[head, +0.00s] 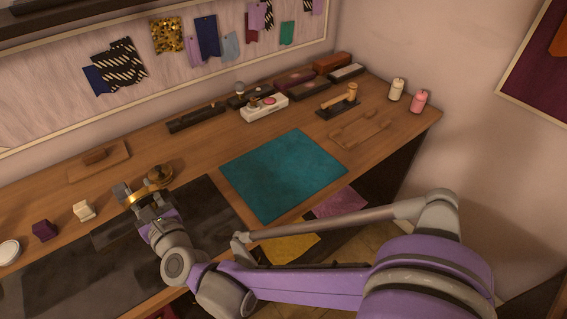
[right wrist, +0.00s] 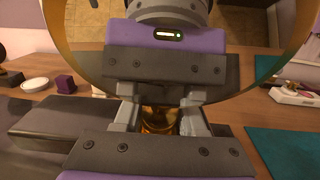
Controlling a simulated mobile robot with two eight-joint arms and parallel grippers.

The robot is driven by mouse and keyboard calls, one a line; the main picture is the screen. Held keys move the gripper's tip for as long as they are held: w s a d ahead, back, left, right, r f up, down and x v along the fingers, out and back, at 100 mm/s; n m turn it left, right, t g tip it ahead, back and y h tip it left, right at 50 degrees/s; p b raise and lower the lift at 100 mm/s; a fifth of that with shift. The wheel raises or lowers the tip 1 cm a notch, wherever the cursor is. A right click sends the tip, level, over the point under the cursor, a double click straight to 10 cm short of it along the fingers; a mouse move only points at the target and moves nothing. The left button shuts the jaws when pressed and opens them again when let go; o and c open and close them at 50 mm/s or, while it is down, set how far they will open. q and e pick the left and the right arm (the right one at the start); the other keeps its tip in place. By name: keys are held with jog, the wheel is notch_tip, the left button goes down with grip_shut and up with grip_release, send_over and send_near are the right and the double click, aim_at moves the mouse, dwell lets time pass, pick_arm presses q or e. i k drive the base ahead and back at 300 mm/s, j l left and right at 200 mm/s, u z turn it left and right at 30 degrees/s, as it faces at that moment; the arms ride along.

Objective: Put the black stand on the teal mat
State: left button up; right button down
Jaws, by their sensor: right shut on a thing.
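The teal mat (head: 283,172) lies flat on the wooden bench, with nothing on it; its edge shows in the right wrist view (right wrist: 285,150). My right gripper (head: 141,196) is left of the mat, over the dark mat area. It is shut on a brass-coloured thing (right wrist: 160,121), mostly hidden between the fingers. A large gold-rimmed round mirror (right wrist: 243,85) stands close beyond the fingers and reflects the gripper. I cannot tell whether the held thing is part of the black stand. A black base with a tan arm (head: 339,104) stands behind the teal mat. My left gripper is not in view.
A dark mat (head: 65,280) covers the front left. A purple block (head: 44,231), a cream block (head: 84,211) and a white dish (head: 9,251) stand left. A white device (head: 264,107) and dark boxes line the back. Two candles (head: 397,89) (head: 418,101) stand right.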

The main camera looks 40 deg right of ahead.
aim_at(284, 169)
jog(key=l, duration=2.1)
